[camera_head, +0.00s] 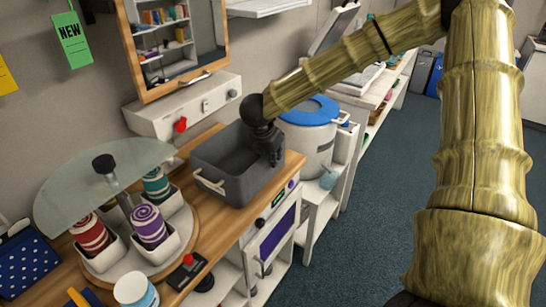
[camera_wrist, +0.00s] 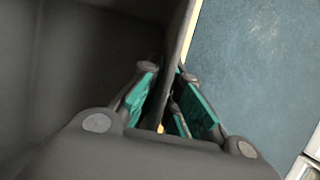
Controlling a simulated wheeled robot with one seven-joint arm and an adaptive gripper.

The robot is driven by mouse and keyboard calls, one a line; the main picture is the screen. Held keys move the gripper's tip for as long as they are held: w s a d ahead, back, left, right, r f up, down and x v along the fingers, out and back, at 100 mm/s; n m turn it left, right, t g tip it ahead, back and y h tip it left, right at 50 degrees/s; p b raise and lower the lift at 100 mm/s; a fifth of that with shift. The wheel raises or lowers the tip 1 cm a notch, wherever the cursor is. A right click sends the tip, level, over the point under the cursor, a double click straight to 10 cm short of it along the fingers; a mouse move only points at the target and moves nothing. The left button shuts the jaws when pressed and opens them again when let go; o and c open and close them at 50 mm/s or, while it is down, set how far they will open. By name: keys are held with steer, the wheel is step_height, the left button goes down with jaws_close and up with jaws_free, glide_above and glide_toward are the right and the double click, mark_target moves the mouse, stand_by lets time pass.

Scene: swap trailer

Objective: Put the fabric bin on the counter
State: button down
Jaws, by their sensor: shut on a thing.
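The fabric bin (camera_head: 225,165) is a dark grey open box with light rope handles. In the head view it is at the right end of the wooden counter (camera_head: 205,233), upright, and seems to rest on it. My gripper (camera_head: 275,157) is at the bin's right wall and shut on its rim. In the wrist view the bin's wall (camera_wrist: 180,50) runs between the teal-padded fingers of my gripper (camera_wrist: 172,105), with the bin's dark inside on the left. The bin's underside is hidden, so its contact with the counter is not clear.
A carousel (camera_head: 180,232) with striped rolls in white cups stands left of the bin. A white pot with a blue lid (camera_head: 308,112) stands to the right. A white panel with a red knob (camera_head: 181,125) is behind. Blue floor (camera_head: 385,190) lies clear at right.

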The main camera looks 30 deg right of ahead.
steer(key=c, duration=1.6)
jaws_free()
steer(key=shift+f, duration=0.1)
steer(key=shift+c, duration=0.2)
steer(key=b+v, duration=0.1)
steer(key=v, duration=1.1)
steer(key=shift+d, duration=0.1)
